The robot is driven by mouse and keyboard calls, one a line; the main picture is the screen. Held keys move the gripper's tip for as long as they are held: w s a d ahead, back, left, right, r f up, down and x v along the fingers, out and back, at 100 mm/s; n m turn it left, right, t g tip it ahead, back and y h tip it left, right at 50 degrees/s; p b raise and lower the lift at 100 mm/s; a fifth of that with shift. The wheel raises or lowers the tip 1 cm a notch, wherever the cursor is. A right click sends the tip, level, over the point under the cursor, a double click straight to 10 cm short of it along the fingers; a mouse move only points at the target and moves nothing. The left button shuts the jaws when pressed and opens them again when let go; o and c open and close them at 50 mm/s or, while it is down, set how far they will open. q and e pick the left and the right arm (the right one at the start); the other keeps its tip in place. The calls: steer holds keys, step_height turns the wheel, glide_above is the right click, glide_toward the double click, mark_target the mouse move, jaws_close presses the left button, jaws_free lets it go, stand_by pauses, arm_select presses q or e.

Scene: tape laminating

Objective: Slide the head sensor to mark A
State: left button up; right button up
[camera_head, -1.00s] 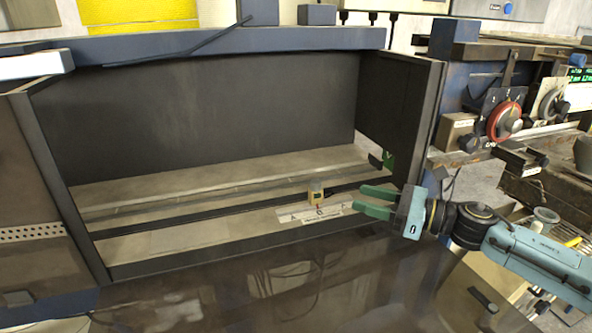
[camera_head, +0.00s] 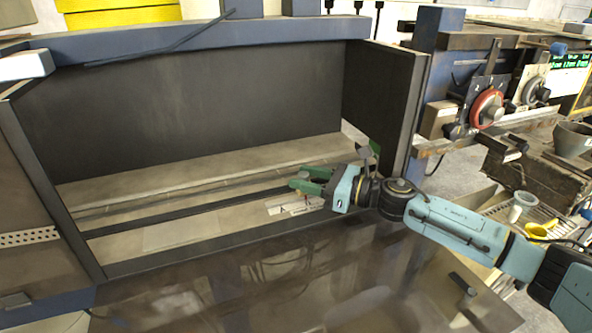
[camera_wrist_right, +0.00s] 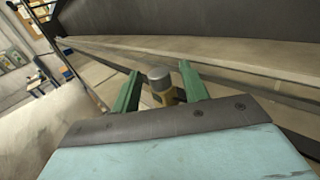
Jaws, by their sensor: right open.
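The head sensor (camera_wrist_right: 162,88) is a small tan block with a grey round cap. In the right wrist view it stands between the two green fingers of my right gripper (camera_wrist_right: 160,90), which are open on either side of it. In the head view my right gripper (camera_head: 308,180) reaches in from the right over the dark rail (camera_head: 190,211), and its fingers hide most of the sensor. The white label strip with mark A (camera_head: 284,208) lies in front of the rail, its right part covered by my gripper. My left gripper is not in view.
A dark back panel (camera_head: 200,110) and a right side panel (camera_head: 385,105) enclose the rail bay. A front bar (camera_head: 200,250) edges it. A red-ringed dial (camera_head: 487,107) and a cup (camera_head: 523,203) are farther right. The rail to the left is clear.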

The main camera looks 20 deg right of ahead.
steer(key=shift+x, duration=1.05)
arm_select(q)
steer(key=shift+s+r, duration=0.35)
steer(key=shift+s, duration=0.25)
arm_select(e)
steer(key=shift+w+a, duration=0.2)
steer(key=shift+a, duration=0.05)
